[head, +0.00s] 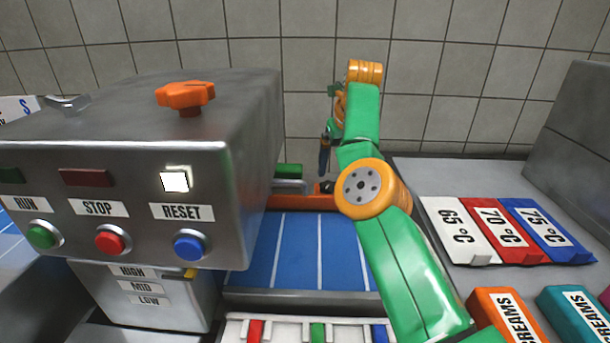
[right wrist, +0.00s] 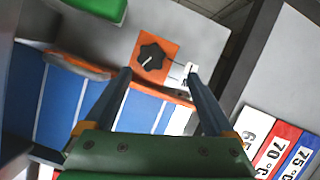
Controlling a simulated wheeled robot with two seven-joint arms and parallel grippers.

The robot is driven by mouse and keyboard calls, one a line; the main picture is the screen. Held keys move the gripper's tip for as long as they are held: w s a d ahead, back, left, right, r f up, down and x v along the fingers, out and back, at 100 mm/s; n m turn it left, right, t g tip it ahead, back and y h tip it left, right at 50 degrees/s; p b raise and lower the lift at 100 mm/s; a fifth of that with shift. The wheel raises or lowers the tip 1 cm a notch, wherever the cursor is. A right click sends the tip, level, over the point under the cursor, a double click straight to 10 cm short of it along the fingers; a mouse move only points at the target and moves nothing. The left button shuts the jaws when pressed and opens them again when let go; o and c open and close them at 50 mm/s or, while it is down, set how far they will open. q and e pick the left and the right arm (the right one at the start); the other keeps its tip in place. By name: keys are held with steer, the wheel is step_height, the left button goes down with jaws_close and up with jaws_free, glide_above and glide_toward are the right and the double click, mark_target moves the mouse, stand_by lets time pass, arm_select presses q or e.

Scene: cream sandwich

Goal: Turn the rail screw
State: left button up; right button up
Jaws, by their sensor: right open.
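A black lobed knob (right wrist: 152,57), which looks like the rail screw, sits on an orange square plate (right wrist: 171,47) in the right wrist view. It bears a white mark. An orange rail (head: 300,202) crosses the far end of the blue belt in the head view. My right gripper (right wrist: 158,76) is open and empty. Its two dark fingers point toward the knob, with the knob beyond and between the tips, apart from them. In the head view the right gripper (head: 325,160) is partly hidden by its own arm. My left gripper is not in view.
A steel control box (head: 120,230) with RUN, STOP and RESET buttons and an orange knob (head: 186,95) on top stands left. The blue belt (head: 300,255) has white lines. Temperature plates (head: 500,232) lie on the right counter. A small white pointer (right wrist: 190,70) is beside the orange plate.

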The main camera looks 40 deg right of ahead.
mark_target(329, 185)
steer(key=shift+w+a, duration=0.3)
steer(key=shift+w, duration=0.25)
steer(key=shift+a+f, duration=0.1)
steer(key=shift+f, duration=0.2)
steer(key=p+x, duration=0.1)
steer(key=x, duration=0.3)
steer(key=shift+a+f, duration=0.1)
steer(key=shift+f, duration=0.5)
steer(key=shift+r, duration=0.1)
steer(key=c, duration=1.4)
steer(key=shift+r+n+t+y, duration=0.15)
steer(key=shift+n+t+y, duration=0.15)
steer(key=n+p, duration=0.1)
steer(key=p, duration=0.1)
steer(key=n+p, duration=0.1)
steer(key=p, duration=0.1)
steer(key=n+y+p, duration=0.1)
steer(key=shift+s+d+r+p, duration=0.1)
steer(key=shift+d+r+p, duration=0.15)
steer(key=shift+r+p, duration=0.15)
steer(key=shift+f+n+p, duration=0.25)
steer(key=shift+n+p, duration=0.1)
steer(key=shift+n, duration=0.05)
steer(key=shift+f, duration=0.25)
